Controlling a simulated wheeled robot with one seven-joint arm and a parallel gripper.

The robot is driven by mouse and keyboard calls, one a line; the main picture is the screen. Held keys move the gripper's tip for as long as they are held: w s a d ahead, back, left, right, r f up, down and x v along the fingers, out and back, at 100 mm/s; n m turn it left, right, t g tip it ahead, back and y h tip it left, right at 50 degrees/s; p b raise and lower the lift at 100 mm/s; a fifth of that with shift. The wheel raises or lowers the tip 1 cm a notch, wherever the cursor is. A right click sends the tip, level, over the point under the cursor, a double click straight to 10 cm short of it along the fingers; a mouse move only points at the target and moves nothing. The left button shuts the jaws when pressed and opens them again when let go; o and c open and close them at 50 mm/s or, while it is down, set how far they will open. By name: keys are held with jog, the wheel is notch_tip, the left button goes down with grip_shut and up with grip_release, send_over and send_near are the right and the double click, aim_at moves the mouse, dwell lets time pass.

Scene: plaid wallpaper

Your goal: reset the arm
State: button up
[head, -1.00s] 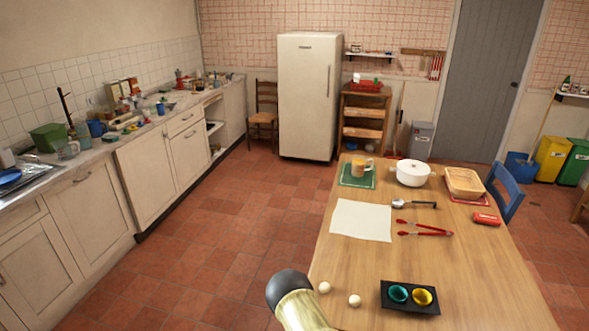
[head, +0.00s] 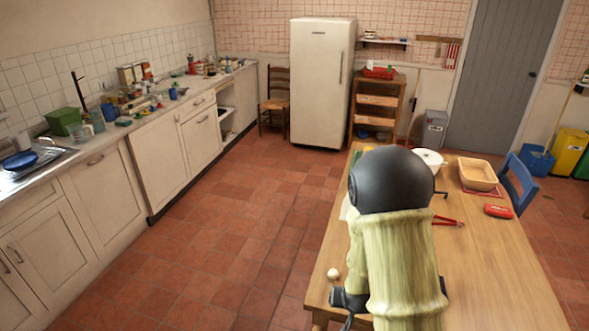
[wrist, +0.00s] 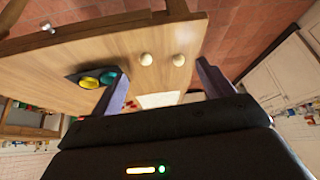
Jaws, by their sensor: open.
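My gripper (wrist: 160,70) is open and empty in the wrist view, its two dark fingers spread apart over the wooden table (wrist: 60,55). Two white egg-like balls (wrist: 146,58) and (wrist: 178,59) lie on the table beyond the fingertips. In the head view my raised arm fills the lower middle, in front of the table (head: 490,270). It hides the dark tray and most of the tabletop's near left part. One white ball (head: 333,274) shows left of my arm. My gripper's fingers are not clear in the head view.
In the wrist view, a dark tray (wrist: 73,74) with yellow and teal cups lies near the left finger. The head view shows a white pot (head: 430,160), basket (head: 478,174), red tongs (head: 449,221) and a blue chair (head: 518,184). Floor (head: 230,260) left of the table is clear.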

jog(key=s+r+n+g, duration=0.2)
jog(key=s+r+g, duration=0.1)
jog(key=s+r, duration=1)
jog(key=shift+d+r+y, duration=0.25)
jog(key=shift+r+y, duration=0.15)
jog(key=shift+r, duration=0.2)
jog(key=shift+w, duration=0.1)
